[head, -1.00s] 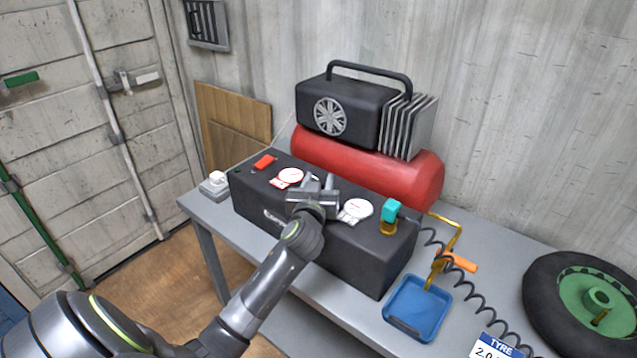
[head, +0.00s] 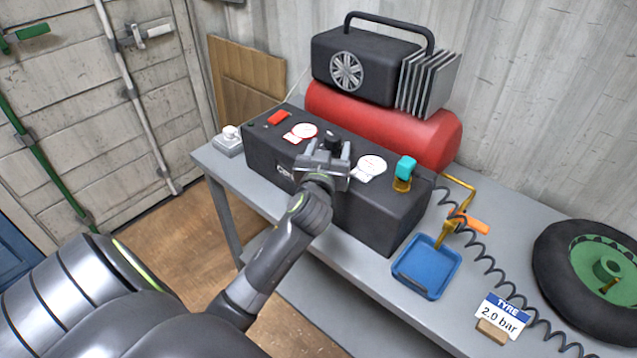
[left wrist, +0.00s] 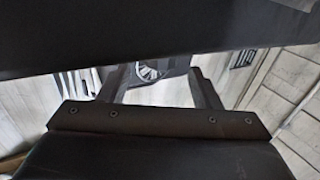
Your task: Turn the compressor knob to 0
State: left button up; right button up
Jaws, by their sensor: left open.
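The compressor has a long black control box (head: 375,215) at the front of the bench, with a red tank (head: 385,122) and a black motor housing (head: 365,62) behind it. A small black knob (head: 333,143) stands on the box top between two white dials. My left gripper (head: 330,150) is open just in front of the knob, its fingers on either side in the head view; contact cannot be told. The knob's setting is not readable. In the left wrist view the two fingers (left wrist: 162,85) stand apart, with the fan grille (left wrist: 148,72) visible between them. My right gripper is not in view.
A left dial (head: 305,130), a right dial (head: 371,164) and a red switch (head: 279,118) sit on the box. A teal-topped fitting (head: 405,168), blue tray (head: 427,268), coiled hose, tyre sign (head: 499,318) and wheel (head: 595,275) lie to the right.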

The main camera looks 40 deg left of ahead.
pick_arm(q)
jog(key=b+v, duration=0.1)
jog(key=v, duration=1.1)
jog(key=shift+s, duration=0.3)
jog(key=shift+d, duration=0.15)
jog(key=m+g+h+p, duration=0.3)
jog(key=m+h+p, duration=0.6)
jog(key=p, duration=0.5)
send_near(331, 137)
jog(key=s+a+r+n+h, duration=0.1)
jog(key=s+a+r, duration=0.15)
jog(key=s, duration=0.35)
jog(key=x, duration=1.1)
jog(key=b+x, duration=0.1)
jog(key=x, duration=0.5)
jog(key=shift+w+d+f, duration=0.15)
jog(key=shift+w+d, duration=0.05)
jog(key=shift+d, duration=0.2)
